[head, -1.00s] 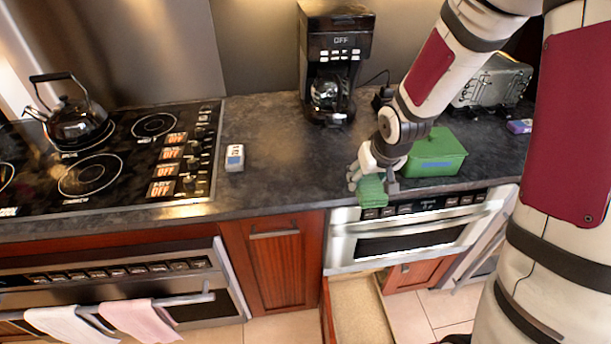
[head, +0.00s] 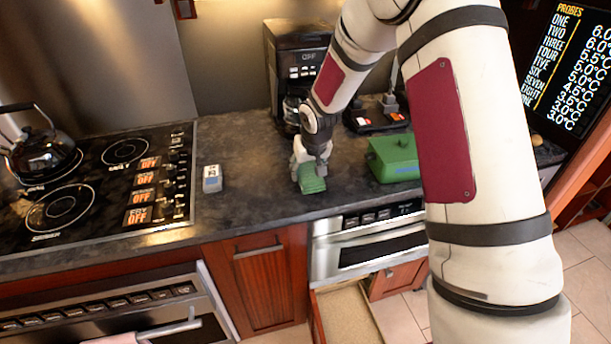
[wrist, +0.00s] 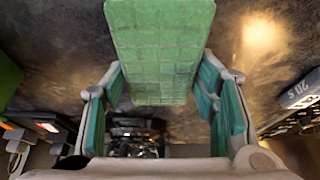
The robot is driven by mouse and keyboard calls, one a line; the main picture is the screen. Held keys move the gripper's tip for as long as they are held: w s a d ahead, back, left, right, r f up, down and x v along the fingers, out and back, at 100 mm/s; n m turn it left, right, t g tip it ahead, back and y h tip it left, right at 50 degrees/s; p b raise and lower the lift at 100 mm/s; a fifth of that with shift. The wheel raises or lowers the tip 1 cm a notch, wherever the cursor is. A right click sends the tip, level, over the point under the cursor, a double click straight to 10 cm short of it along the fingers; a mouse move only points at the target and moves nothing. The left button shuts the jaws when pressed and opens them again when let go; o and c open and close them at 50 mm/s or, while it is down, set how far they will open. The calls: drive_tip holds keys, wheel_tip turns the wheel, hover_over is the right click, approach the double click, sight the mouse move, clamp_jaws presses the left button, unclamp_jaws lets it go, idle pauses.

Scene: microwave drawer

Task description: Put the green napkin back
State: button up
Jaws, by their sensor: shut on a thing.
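The green napkin (head: 311,185) is a folded, quilted-looking cloth. My gripper (head: 312,168) is shut on it, over the dark countertop in front of the coffee maker.
A green lidded box (head: 393,160) stands on the counter to the right, partly behind my arm. The coffee maker (head: 290,65) is behind. A small white-and-blue box (head: 212,178) lies left, beside the stovetop (head: 95,190) with a kettle. Counter between is clear.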

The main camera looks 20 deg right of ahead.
sight(306, 176)
drive_tip(key=shift+w+a+f, duration=0.2)
drive_tip(key=shift+w, duration=0.35)
drive_tip(key=shift+f+p, duration=0.45)
drive_tip(key=shift+f, duration=1.15)
drive_tip(key=shift+f, duration=0.2)
drive_tip(key=o, duration=1)
drive_tip(key=shift+o, duration=0.2)
drive_tip(key=shift+r, duration=0.1)
